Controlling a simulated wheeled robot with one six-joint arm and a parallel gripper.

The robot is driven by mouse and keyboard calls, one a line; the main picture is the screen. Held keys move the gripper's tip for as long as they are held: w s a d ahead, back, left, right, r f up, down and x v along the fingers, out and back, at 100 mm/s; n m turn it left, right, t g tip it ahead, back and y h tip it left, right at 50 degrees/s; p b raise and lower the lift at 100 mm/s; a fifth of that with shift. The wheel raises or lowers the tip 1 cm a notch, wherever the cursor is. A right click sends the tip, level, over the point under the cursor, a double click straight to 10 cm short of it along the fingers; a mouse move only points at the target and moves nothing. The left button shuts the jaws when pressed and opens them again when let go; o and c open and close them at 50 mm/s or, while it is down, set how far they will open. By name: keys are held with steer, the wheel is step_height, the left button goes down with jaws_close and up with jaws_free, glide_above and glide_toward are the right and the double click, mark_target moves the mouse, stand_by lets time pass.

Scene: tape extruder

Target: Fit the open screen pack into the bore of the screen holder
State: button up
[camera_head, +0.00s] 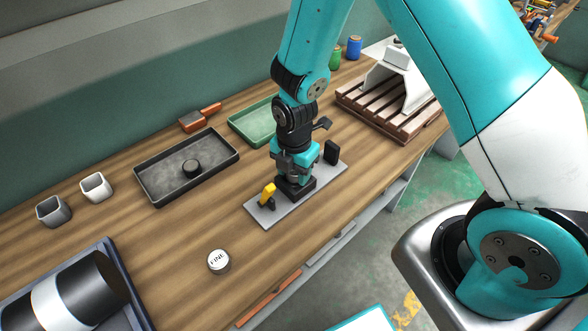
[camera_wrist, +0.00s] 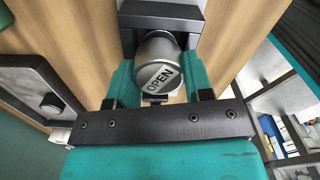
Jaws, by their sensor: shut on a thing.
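My gripper (camera_head: 294,165) points down over the grey plate (camera_head: 320,181) on the bench. In the wrist view its teal fingers are shut on the open screen pack (camera_wrist: 157,60), a silver cylinder labelled "OPEN". The screen holder (camera_head: 297,189) is a dark block on the plate, right under my gripper. In the wrist view a dark block (camera_wrist: 160,16) lies at the far end of the pack. The bore is hidden, so I cannot tell whether the pack is inside it or only at its mouth.
A yellow-handled clamp (camera_head: 267,193) and a black upright block (camera_head: 331,152) flank the holder. A white-topped pack labelled "FINE" (camera_head: 218,261) stands on the bench. A dark tray (camera_head: 160,191) with a black disc (camera_head: 192,168) and a green tray (camera_head: 240,127) lie behind.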

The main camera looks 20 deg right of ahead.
steer(key=shift+f+b, duration=0.3)
steer(key=shift+f, duration=0.15)
steer(key=o, duration=1)
steer(key=shift+r, duration=0.15)
step_height(320, 180, up, 17)
steer(key=shift+r, duration=0.1)
steer(key=s+a+r+m+y, duration=0.1)
steer(key=s+r+m, duration=0.2)
steer(key=s+m, duration=0.3)
steer(key=s+a+r+m+y, duration=0.1)
steer(key=s+a+r+m, duration=0.1)
steer(key=s+m, duration=0.3)
steer(key=s+a+r+m+y, duration=0.1)
steer(key=s+r+m+y, duration=0.1)
steer(key=s+r+m, duration=0.3)
steer(key=shift+s+a+r+m, duration=0.1)
steer(key=shift+s+a+m, duration=0.05)
steer(key=shift+s+m, duration=0.85)
